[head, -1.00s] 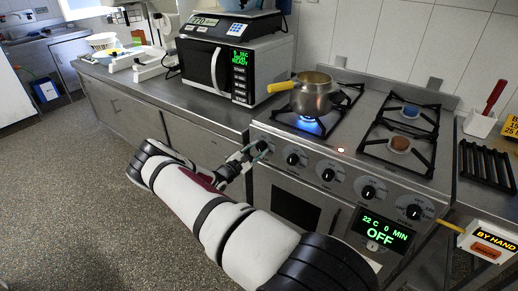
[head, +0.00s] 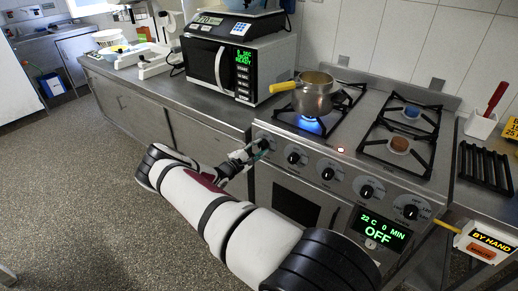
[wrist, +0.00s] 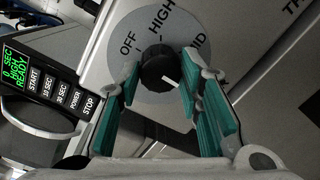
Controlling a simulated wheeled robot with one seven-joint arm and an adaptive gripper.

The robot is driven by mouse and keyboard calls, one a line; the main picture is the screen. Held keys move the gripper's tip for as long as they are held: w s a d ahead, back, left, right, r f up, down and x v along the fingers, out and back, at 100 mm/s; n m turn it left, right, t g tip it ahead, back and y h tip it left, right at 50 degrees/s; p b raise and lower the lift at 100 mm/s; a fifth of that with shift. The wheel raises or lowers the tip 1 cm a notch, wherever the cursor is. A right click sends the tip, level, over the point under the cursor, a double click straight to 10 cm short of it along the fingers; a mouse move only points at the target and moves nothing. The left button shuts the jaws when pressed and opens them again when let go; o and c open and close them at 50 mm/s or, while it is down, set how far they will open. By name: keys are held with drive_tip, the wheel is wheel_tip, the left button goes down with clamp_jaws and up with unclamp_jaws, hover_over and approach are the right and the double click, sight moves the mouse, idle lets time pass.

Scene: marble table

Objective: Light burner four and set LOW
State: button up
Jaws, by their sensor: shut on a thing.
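My gripper (head: 258,148) is at the leftmost knob of the stove front (head: 300,183). In the wrist view its teal-padded fingers (wrist: 168,95) are around the black knob (wrist: 155,66), one on each side. The knob's grey dial (wrist: 190,28) shows OFF at left, HIGH at top and MID at right. The white mark on the knob points to the lower right, past MID. The word LOW is hidden or out of view. A blue flame (head: 311,124) burns under a metal pot (head: 313,97) with a yellow handle on the left of the hob.
Other knobs (head: 366,192) line the front to the right. The oven display (head: 380,233) reads OFF. A microwave (head: 238,68) with a scale on top stands left of the stove.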

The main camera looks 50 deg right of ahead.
drive_tip(key=o, duration=1.2)
drive_tip(key=shift+c, duration=0.2)
drive_tip(key=shift+a, duration=0.1)
drive_tip(key=a, duration=1.1)
drive_tip(key=shift+a, duration=0.4)
